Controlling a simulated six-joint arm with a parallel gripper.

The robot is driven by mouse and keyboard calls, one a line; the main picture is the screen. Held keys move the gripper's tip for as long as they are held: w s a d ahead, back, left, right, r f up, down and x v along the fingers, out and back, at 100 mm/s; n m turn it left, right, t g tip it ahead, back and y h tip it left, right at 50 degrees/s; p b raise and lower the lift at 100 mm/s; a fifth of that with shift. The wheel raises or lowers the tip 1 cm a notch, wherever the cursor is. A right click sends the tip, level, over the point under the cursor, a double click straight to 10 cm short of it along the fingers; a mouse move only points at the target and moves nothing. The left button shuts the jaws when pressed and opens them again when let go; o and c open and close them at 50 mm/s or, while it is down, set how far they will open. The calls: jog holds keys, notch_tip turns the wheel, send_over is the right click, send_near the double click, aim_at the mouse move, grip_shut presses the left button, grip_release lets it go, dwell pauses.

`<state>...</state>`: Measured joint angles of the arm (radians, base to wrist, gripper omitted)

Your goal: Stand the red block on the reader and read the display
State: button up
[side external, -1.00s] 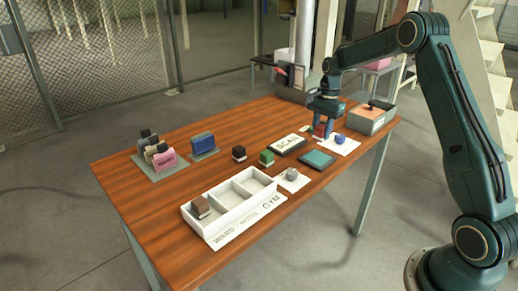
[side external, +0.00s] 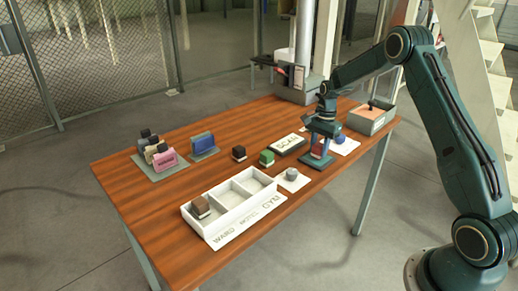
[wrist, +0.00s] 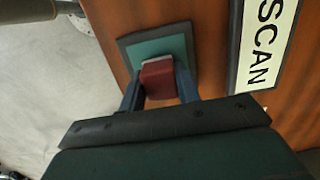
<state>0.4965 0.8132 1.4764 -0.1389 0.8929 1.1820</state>
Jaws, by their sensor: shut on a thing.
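My gripper (side external: 321,138) points down and is shut on the red block (side external: 318,149). In the wrist view the red block (wrist: 158,80) sits between the two fingers (wrist: 160,88), with a pale end showing. The block is upright over the dark-framed teal pad, likely the reader (side external: 315,161), which also shows in the wrist view (wrist: 178,43). I cannot tell whether the block touches it. The display (side external: 288,145) beside the pad reads SCAN, also legible in the wrist view (wrist: 268,38).
A white three-section tray (side external: 232,203) holds a brown block. A blue item (side external: 339,140) on a white card is close behind the gripper. A grey bin (side external: 370,118) stands at the right.

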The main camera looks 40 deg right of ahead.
jog(key=shift+f, duration=0.15)
jog(key=o, duration=1)
jog(key=shift+c, duration=0.2)
notch_tip(320, 180, up, 12)
jog(key=d, duration=0.1)
jog(key=shift+r, duration=0.2)
dwell(0.5)
